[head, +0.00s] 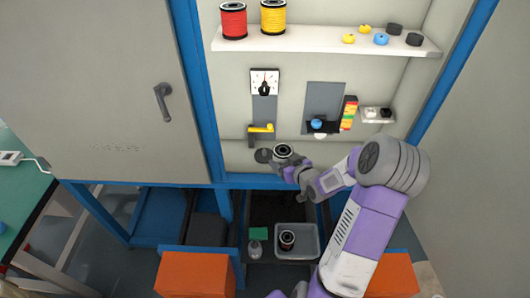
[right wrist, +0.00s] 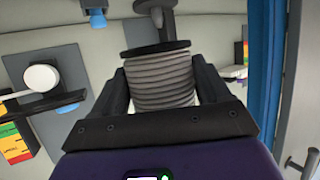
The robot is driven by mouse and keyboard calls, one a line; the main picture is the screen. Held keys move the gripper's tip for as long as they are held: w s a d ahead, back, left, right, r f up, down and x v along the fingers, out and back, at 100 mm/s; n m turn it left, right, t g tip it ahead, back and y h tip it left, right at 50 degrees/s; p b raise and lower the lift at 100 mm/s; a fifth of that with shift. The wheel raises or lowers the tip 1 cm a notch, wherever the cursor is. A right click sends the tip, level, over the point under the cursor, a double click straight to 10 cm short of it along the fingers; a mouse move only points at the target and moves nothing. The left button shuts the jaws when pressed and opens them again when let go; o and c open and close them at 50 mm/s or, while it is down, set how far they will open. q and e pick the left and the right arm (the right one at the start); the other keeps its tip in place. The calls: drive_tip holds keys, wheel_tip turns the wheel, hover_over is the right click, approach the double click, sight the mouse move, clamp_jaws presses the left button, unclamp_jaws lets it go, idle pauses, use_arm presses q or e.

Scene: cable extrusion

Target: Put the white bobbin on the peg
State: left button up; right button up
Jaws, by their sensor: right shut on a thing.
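My right gripper (head: 290,163) is shut on the white bobbin (head: 283,150), which has dark end flanges. In the right wrist view the bobbin's pale wound body (right wrist: 163,80) sits between the two fingers (right wrist: 163,92). The grey peg (right wrist: 158,15) with its round plate shows just beyond the bobbin's far flange. In the head view the round dark plate of the peg (head: 263,155) is on the cabinet's back wall, just left of the bobbin. I cannot tell whether the bobbin touches the peg. My left gripper is out of view.
A yellow-handled fixture (head: 261,129) is just above the peg. A shelf (head: 330,42) above carries a red spool (head: 233,20) and a yellow spool (head: 273,16). Below, a grey tray (head: 311,255) holds another bobbin (head: 287,240). A blue post (head: 198,90) borders the left.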

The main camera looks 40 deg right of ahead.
drive_tip(key=b, duration=0.1)
hover_over(265, 151)
wheel_tip(265, 151, down, 3)
drive_tip(key=shift+s+f+b, duration=0.1)
drive_tip(key=shift+s+b, duration=0.05)
drive_tip(key=shift+b, duration=0.4)
drive_tip(key=shift+f, duration=0.25)
wheel_tip(265, 151, down, 3)
drive_tip(key=shift+r+b, duration=0.1)
drive_tip(key=shift+b, duration=0.25)
drive_tip(key=shift+f, duration=0.25)
